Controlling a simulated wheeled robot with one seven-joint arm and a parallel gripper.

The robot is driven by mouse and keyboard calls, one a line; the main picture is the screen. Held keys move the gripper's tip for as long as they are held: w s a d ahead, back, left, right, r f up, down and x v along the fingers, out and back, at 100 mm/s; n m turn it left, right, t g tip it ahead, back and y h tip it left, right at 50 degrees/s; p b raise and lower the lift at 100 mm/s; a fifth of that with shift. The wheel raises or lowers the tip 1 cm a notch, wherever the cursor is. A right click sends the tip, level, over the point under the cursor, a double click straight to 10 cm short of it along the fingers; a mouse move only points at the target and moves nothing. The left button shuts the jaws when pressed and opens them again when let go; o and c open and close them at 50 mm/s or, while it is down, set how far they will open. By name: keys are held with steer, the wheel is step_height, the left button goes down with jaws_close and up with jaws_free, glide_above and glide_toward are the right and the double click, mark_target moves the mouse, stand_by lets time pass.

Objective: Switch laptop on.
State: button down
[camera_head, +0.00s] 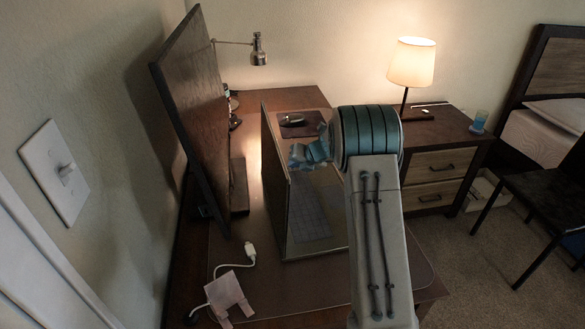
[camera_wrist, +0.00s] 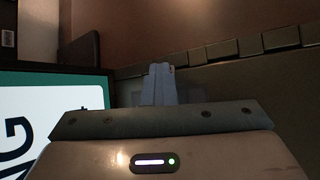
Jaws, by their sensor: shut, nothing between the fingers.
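The open laptop (camera_head: 303,215) stands on the desk in the head view, its lid (camera_head: 276,175) upright and nearly edge-on, so the screen face is hidden there. In the wrist view, a lit display (camera_wrist: 38,115) in a black frame shows teal, white and dark letters; it appears to be the laptop's screen. The laptop's base (camera_wrist: 235,82) lies beside it. My gripper (camera_head: 311,153) is over the keyboard side, close to the lid. In the wrist view its fingers (camera_wrist: 160,83) are shut and empty, over the base near the screen frame. I cannot tell whether they touch. No power button is identifiable.
A large monitor (camera_head: 196,110) stands left of the laptop. A mouse (camera_head: 293,119) lies on a pad behind it. A white cable (camera_head: 247,255) and a pink object (camera_head: 227,292) lie at the front left. A lit lamp (camera_head: 411,62) stands on a nightstand at the right.

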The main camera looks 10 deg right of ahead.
mark_target(294, 170)
steer(key=shift+a+r+p, duration=0.15)
steer(key=shift+r+p, duration=0.25)
steer(key=shift+p, duration=0.25)
steer(key=shift+r, duration=0.1)
step_height(294, 170, up, 5)
steer(key=p, duration=0.5)
steer(key=shift+r, duration=0.1)
stand_by(0.5)
